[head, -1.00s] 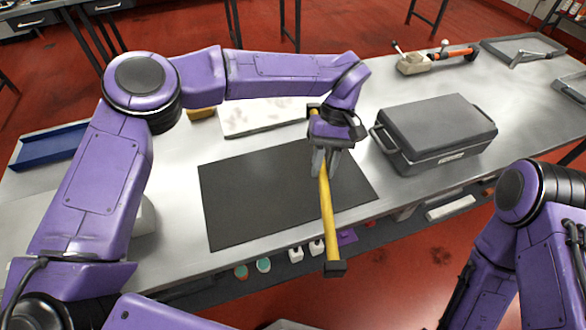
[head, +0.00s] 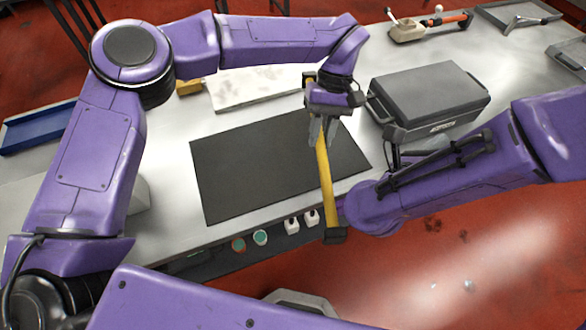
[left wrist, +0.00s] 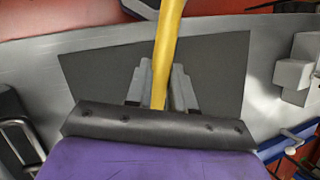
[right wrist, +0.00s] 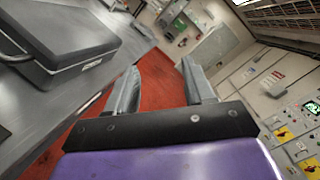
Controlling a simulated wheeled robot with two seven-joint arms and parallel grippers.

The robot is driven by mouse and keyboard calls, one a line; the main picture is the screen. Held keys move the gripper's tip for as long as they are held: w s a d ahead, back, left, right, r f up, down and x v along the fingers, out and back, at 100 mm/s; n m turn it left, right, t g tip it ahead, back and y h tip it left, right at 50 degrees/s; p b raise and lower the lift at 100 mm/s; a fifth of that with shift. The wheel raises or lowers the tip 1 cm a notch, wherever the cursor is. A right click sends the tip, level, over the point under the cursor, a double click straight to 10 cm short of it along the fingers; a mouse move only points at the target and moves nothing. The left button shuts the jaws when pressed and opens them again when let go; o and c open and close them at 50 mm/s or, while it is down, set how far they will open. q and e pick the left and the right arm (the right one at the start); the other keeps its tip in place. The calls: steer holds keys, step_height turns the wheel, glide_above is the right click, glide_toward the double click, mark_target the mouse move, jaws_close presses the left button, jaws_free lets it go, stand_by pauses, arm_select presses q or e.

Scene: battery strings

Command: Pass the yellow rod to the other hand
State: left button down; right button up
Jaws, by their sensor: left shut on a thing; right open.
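The yellow rod (head: 325,182) has dark ends and is held above the black mat (head: 230,180), its near end reaching past the bench's front edge. My left gripper (head: 318,135) is shut on the rod near its far part. In the left wrist view the rod (left wrist: 170,40) runs between the left gripper's fingers (left wrist: 160,85). My right arm comes in from the right, its wrist close to the rod's near half. In the right wrist view the right gripper (right wrist: 165,85) is open and empty, facing the floor and wall.
A grey lidded case (head: 430,95) stands on the bench right of the mat, close behind my right arm. An orange-handled tool (head: 445,20) lies at the back.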

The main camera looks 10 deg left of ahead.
arm_select(q)
steer(key=shift+s, duration=0.1)
arm_select(e)
steer(key=s+a+f+n+g+y, duration=0.1)
steer(key=s+a+f+n+y, duration=0.15)
steer(key=a, duration=0.65)
steer(key=s+a+f+n+y, duration=0.2)
steer(key=s+a, duration=0.1)
steer(key=a, duration=0.6)
steer(key=s+a+f+n+g+y, duration=0.1)
steer(key=s+a+f+n+y, duration=0.15)
steer(key=a, duration=0.65)
steer(key=x, duration=0.7)
steer(key=shift+w+d+r+m, duration=0.2)
steer(key=shift+w+r+m, duration=0.1)
steer(key=shift+m, duration=0.1)
arm_select(q)
steer(key=shift+r, duration=0.1)
arm_select(e)
jaws_close()
arm_select(q)
steer(key=c, duration=0.9)
jaws_free()
